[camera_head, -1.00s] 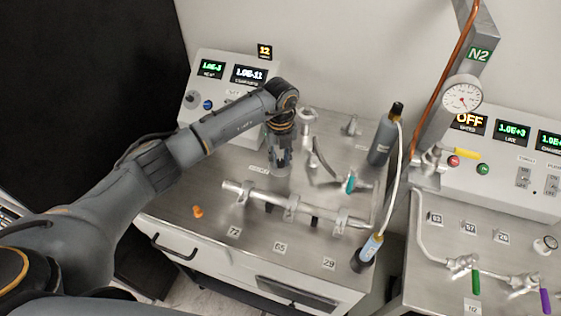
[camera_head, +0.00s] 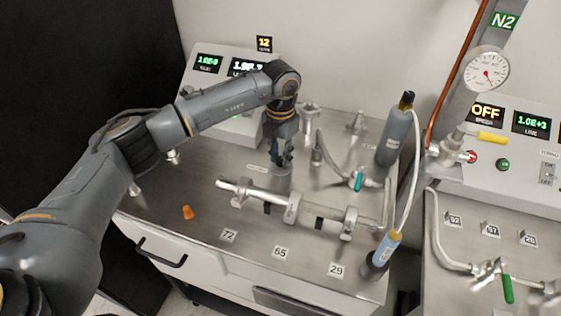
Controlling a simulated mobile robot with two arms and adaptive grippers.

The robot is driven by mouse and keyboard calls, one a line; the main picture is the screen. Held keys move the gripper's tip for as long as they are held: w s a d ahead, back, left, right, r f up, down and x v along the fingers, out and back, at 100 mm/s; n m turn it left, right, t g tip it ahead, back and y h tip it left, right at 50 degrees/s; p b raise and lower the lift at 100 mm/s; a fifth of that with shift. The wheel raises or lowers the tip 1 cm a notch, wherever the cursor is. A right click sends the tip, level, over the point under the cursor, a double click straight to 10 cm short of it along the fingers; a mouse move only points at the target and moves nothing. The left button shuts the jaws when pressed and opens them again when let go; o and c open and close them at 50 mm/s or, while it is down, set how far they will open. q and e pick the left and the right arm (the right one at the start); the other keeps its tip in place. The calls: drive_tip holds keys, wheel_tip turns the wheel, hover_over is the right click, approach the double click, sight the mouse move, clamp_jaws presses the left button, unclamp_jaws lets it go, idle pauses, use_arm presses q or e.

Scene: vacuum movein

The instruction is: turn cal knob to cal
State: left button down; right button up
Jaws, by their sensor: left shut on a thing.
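My left arm reaches in from the left, and its gripper (camera_head: 281,158) points down at the bench top. The gripper is shut on a small part above a round metal base (camera_head: 283,169). The fingers hide most of that part, so I cannot tell its marking or which way it is turned. A small label plate (camera_head: 257,168) lies to the left of the base; its text is too small to read. My right gripper is not in view.
A horizontal metal tube (camera_head: 262,197) with clamps lies in front of the gripper. A teal-handled valve (camera_head: 357,181) and a dark grey cylinder (camera_head: 395,137) stand to the right. My forearm covers part of the display console (camera_head: 208,64) behind.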

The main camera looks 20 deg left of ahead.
sight(281, 158)
use_arm(q)
drive_tip(key=shift+m+b, duration=1.05)
drive_tip(key=shift+m, duration=0.55)
drive_tip(key=shift+r, duration=0.1)
drive_tip(key=c, duration=1.1)
unclamp_jaws()
wheel_tip(281, 158, up, 12)
drive_tip(key=shift+f, duration=0.1)
